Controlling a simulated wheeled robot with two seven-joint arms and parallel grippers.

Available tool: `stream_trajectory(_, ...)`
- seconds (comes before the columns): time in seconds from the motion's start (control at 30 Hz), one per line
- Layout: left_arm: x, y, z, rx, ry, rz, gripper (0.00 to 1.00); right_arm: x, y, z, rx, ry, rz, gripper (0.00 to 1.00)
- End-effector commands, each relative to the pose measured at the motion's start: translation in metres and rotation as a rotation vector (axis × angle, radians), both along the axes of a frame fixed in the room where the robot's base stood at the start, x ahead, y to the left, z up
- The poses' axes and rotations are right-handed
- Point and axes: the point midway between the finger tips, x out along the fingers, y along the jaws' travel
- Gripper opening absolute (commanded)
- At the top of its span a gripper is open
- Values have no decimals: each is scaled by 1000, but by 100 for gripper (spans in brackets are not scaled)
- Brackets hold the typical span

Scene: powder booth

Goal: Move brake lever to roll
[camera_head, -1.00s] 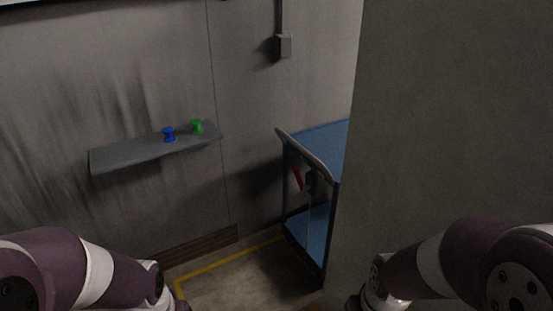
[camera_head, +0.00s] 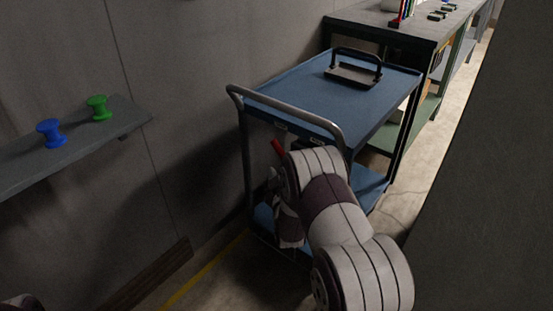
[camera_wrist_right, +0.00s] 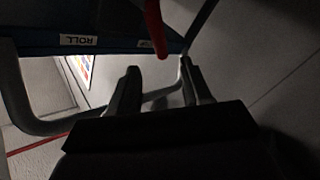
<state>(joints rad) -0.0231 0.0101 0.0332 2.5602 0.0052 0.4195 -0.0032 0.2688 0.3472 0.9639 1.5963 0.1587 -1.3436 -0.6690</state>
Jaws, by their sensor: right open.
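The blue cart (camera_head: 300,95) stands by the wall with its grey push handle toward me. The red brake lever (camera_head: 278,148) shows below the handle, partly hidden by my right arm. In the right wrist view the red lever (camera_wrist_right: 154,28) hangs from the top, its end near the gap between my fingertips. A "ROLL" label (camera_wrist_right: 78,40) is on the cart edge to its left; a second label (camera_wrist_right: 146,44) close to the lever is unreadable. My right gripper (camera_wrist_right: 160,68) is open and empty, with nothing clearly between its fingers. My left gripper is out of view.
A wall shelf (camera_head: 75,145) at left holds a blue spool (camera_head: 50,132) and a green spool (camera_head: 98,107). A black-handled item (camera_head: 354,70) sits on the cart top. A workbench (camera_head: 390,35) stands behind, and a dark pillar (camera_head: 490,190) fills the right.

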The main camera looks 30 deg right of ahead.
Motion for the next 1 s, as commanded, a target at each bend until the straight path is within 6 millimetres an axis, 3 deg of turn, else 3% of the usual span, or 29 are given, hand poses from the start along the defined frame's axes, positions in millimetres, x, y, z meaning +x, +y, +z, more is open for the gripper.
stream_trajectory(0.2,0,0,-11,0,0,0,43,52,-24,-1,2,-3,0,48)
stream_trajectory(0.4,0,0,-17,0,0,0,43,86,-38,0,4,1,2,48)
stream_trajectory(0.77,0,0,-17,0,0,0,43,96,-42,2,4,2,2,48)
stream_trajectory(0.8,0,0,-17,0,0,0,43,96,-42,2,4,2,2,42)
stream_trajectory(0.93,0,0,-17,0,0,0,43,95,-42,2,4,2,2,0)
stream_trajectory(1.0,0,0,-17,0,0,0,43,95,-42,2,4,2,2,0)
